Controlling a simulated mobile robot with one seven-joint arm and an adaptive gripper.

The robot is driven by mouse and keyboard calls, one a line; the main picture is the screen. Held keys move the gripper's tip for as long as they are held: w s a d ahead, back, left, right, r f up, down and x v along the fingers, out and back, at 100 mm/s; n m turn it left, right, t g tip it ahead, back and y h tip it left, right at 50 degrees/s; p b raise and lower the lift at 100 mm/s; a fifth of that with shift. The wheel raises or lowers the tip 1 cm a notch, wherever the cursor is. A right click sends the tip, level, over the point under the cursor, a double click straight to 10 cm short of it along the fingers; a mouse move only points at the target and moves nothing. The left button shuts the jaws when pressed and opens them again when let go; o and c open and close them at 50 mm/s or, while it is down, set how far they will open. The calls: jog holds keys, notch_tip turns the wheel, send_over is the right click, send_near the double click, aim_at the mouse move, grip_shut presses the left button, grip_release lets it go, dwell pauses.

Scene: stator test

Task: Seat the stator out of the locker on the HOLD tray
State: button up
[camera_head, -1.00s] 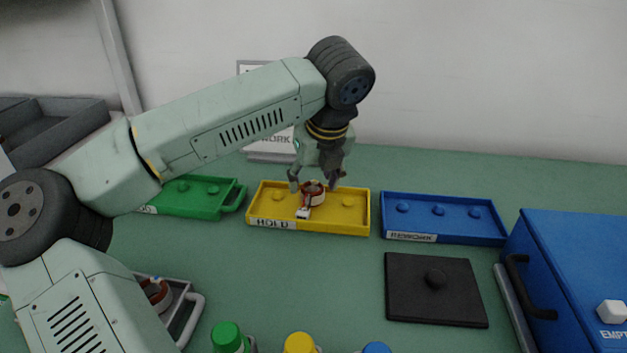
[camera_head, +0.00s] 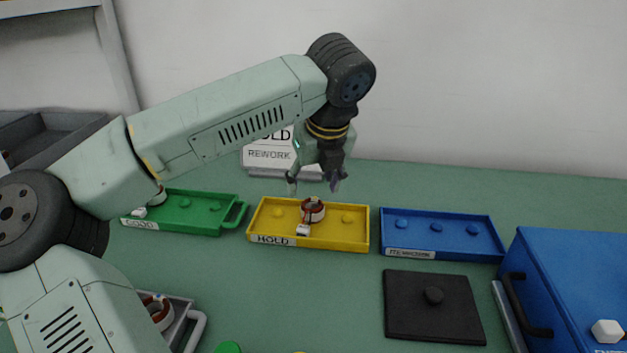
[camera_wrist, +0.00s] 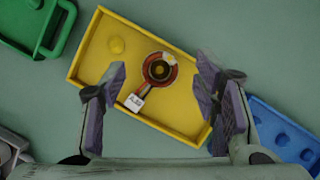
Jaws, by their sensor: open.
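The stator (camera_head: 313,211), a copper-red ring with a white tag, sits at the middle of the yellow HOLD tray (camera_head: 340,242). A yellow peg shows on either side of it. In the wrist view the stator (camera_wrist: 159,70) lies in the tray (camera_wrist: 88,66) between and beyond my fingers, its tag toward the lower left. My gripper (camera_head: 318,184) is open and empty above the stator, clear of it. The wrist view shows both fingers of my gripper (camera_wrist: 163,95) spread apart. Whether the stator is fully down on its peg is hidden.
A green tray (camera_head: 190,224) stands left, with a part at its left end partly behind my arm. A blue REWORK tray (camera_head: 445,252) and a blue locker (camera_head: 570,262) stand right. A black plate with a knob (camera_head: 430,315) lies in front. A grey tray (camera_head: 180,325) holds another ring.

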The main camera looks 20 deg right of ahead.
jog(key=o, duration=0.4)
jog(key=v, duration=1.2)
jog(key=shift+d, duration=0.1)
